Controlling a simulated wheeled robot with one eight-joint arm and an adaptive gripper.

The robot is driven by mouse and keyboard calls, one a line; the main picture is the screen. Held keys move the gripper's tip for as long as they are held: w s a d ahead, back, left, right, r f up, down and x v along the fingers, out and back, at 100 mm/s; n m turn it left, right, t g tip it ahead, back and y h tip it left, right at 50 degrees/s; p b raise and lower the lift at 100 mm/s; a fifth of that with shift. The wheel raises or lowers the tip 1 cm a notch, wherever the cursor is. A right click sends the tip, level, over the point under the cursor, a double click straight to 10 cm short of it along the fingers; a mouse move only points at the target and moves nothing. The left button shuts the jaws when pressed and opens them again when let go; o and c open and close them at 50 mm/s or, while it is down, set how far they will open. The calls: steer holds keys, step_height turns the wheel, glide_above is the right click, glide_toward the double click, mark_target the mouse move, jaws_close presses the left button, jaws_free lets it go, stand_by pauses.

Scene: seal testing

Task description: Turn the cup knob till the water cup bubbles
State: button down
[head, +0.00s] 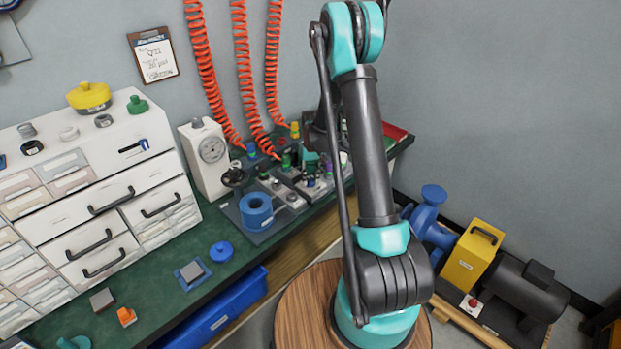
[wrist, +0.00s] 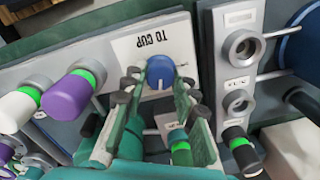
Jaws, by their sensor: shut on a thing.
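In the wrist view, a blue knob (wrist: 158,68) sits on a white plate (wrist: 128,46) marked "TO CUP". My gripper (wrist: 159,86) has its green, dark-padded fingers on both sides of the knob and is shut on it. In the head view, the teal end of my arm is over the bench fittings, small and partly hidden among them, so the knob cannot be made out there. I cannot pick out a water cup or any bubbles in either view.
In the wrist view, purple (wrist: 67,97) and white (wrist: 20,107) fittings with green bands stand left, and a grey ported block (wrist: 240,75) stands right. In the head view, a dial gauge box (head: 204,160), blue ring (head: 257,211) and orange coiled hoses (head: 243,75) are near my arm.

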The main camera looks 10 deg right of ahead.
mark_target(312, 180)
steer(key=shift+m, duration=1.2)
steer(key=c, duration=1.2)
jaws_free()
steer(key=r, duration=1.2)
steer(key=shift+d, duration=0.25)
steer(key=shift+s, duration=0.1)
